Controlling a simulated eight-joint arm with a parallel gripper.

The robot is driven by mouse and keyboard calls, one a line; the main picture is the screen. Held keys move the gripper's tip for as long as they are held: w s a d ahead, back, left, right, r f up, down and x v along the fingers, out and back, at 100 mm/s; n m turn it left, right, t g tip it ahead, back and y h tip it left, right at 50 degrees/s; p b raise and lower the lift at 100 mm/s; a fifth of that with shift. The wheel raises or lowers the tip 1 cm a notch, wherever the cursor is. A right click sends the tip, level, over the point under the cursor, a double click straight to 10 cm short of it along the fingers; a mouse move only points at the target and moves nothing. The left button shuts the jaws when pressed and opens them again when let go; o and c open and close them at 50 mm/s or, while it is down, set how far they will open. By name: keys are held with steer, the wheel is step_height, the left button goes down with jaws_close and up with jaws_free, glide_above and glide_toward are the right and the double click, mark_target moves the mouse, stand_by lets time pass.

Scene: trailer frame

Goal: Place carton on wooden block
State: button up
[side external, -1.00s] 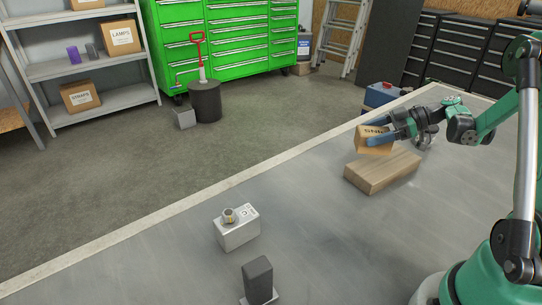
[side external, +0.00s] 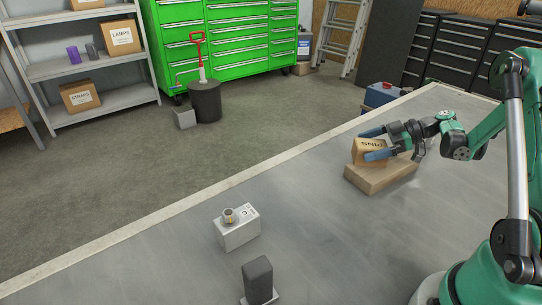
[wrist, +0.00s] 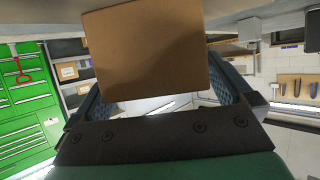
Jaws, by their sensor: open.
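The block lies flat on the grey table. My gripper (side external: 372,144) is open, with its blue fingers on either side of the carton. In the wrist view the carton (wrist: 146,55) fills the upper middle in front of the open fingers. Whether a finger still touches the carton I cannot tell.
A white box (side external: 238,234) with a small round part on top and a dark grey upright block (side external: 257,280) stand on the table (side external: 180,260) at the front. A blue container (side external: 382,94) is beyond the table's far edge. The table's middle is clear.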

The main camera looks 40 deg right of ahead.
mark_target(377, 148)
steer(key=v, duration=0.7)
steer(key=shift+r, duration=0.1)
steer(key=shift+w+a+r, duration=0.1)
steer(key=shift+a+r, duration=0.05)
steer(key=shift+r, duration=0.1)
steer(key=w+a, duration=0.1)
steer(key=a+r+m+g, duration=0.1)
steer(key=a, duration=0.1)
steer(key=w+a+m+h, duration=0.1)
steer(key=shift+w+a+r+g, duration=0.15)
steer(key=shift+w+r+g, duration=0.15)
steer(key=shift+r+g, duration=0.1)
steer(key=s+a+r+m+h, duration=0.1)
steer(key=s+a+m+h, duration=0.1)
steer(key=a, duration=0.8)
steer(key=s+a+r+m+h, duration=0.1)
steer(key=a+r+m+h, duration=0.1)
steer(key=a+m+h, duration=0.3)
steer(key=a+h, duration=0.1)
steer(key=a, duration=0.3)
steer(key=shift+s+a, duration=0.35)
steer(key=shift+s, duration=0.05)
